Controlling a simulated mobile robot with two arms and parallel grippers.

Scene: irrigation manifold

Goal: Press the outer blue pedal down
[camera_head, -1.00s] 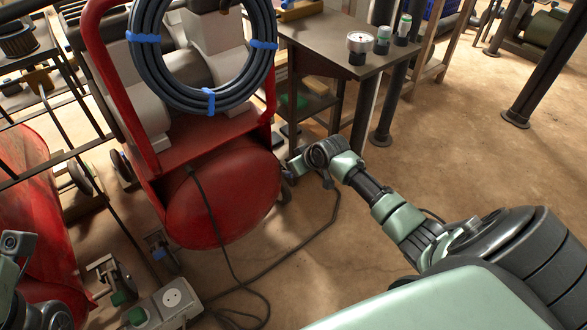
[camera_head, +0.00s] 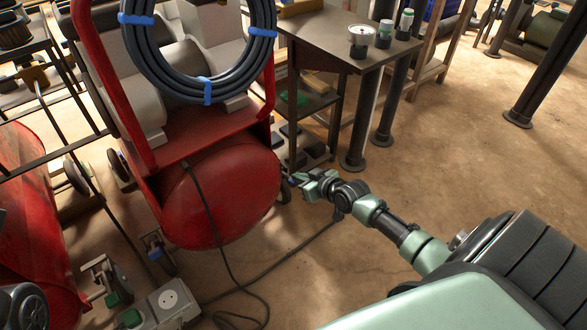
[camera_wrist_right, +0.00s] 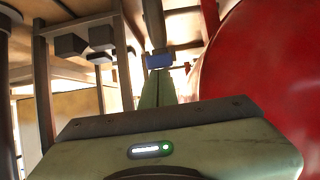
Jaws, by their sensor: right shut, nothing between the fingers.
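In the head view, my right gripper (camera_head: 305,184) is beside the right end of the red tank, low above the floor. It is shut and empty. A small blue pedal (camera_head: 291,182) shows just past its fingertips. In the right wrist view, a blue pedal pad (camera_wrist_right: 160,61) on a dark lever is straight ahead of the shut fingers (camera_wrist_right: 158,88); I cannot tell whether they touch. Another small blue pad (camera_head: 155,254) sits on a bracket at the tank's lower left. Which blue pedal is the outer one is not clear.
The red tank (camera_head: 220,195) carries a coiled hose (camera_head: 205,90). A metal table (camera_head: 330,38) with a gauge stands behind. Green-padded brackets (camera_head: 112,298) and a socket box (camera_head: 168,300) are at lower left. A black cable crosses the floor.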

